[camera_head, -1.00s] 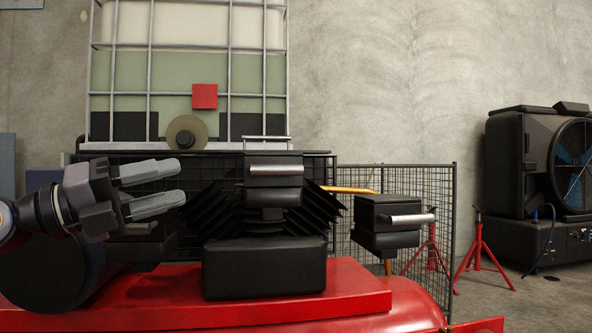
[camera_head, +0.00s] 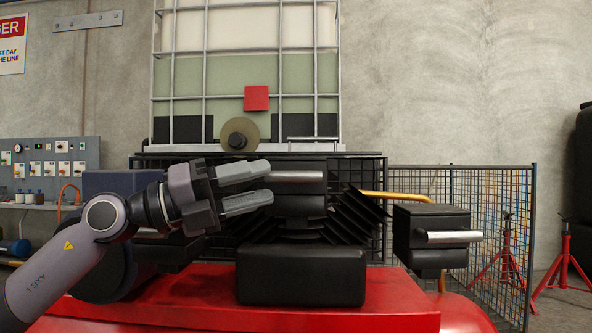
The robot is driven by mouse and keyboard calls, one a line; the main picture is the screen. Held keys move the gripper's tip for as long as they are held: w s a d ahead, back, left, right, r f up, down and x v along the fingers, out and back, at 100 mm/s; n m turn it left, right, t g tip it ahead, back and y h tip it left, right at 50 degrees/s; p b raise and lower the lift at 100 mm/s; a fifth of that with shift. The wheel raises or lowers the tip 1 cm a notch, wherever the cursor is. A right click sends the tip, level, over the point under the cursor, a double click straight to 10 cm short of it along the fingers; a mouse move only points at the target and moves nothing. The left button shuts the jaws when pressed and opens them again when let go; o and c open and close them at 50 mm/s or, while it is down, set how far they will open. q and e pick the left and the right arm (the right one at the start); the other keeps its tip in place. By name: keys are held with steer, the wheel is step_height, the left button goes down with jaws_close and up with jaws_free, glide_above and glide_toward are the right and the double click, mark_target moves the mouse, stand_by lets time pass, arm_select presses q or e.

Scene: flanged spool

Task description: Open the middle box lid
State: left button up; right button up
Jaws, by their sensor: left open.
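The middle box (camera_head: 299,205) is black, with a silver bar handle (camera_head: 299,176) across its front, in the centre of the head view. Its lid looks closed. My left gripper (camera_head: 268,184) reaches in from the left with its two grey fingers apart and nothing between them. The fingertips overlap the left end of the handle in the picture, one at about handle height and one lower. I cannot tell whether they touch it. My right gripper is not in view.
A black box (camera_head: 431,221) with a silver handle stands to the right, and a dark box (camera_head: 122,183) is partly behind my arm. A black block (camera_head: 302,275) sits on the red surface (camera_head: 395,300) below the middle box. A mesh fence (camera_head: 510,215) stands behind right.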

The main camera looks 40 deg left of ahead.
mark_target(274, 180)
arm_select(q)
steer(key=shift+w+d+r+p, duration=0.6)
steer(key=shift+w+d+p, duration=0.25)
steer(key=shift+p, duration=0.35)
steer(key=shift+p+x, duration=0.9)
steer(key=shift+x, duration=0.25)
steer(key=shift+w+d+f+p, duration=0.15)
steer(key=shift+w+d+p, duration=0.25)
steer(key=shift+w, duration=0.2)
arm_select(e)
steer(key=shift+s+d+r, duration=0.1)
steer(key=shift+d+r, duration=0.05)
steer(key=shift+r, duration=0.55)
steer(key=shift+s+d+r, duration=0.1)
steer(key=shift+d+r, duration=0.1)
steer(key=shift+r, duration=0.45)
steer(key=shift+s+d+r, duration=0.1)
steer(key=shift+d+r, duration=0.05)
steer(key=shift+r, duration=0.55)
arm_select(q)
steer(key=shift+c, duration=0.2)
jaws_close()
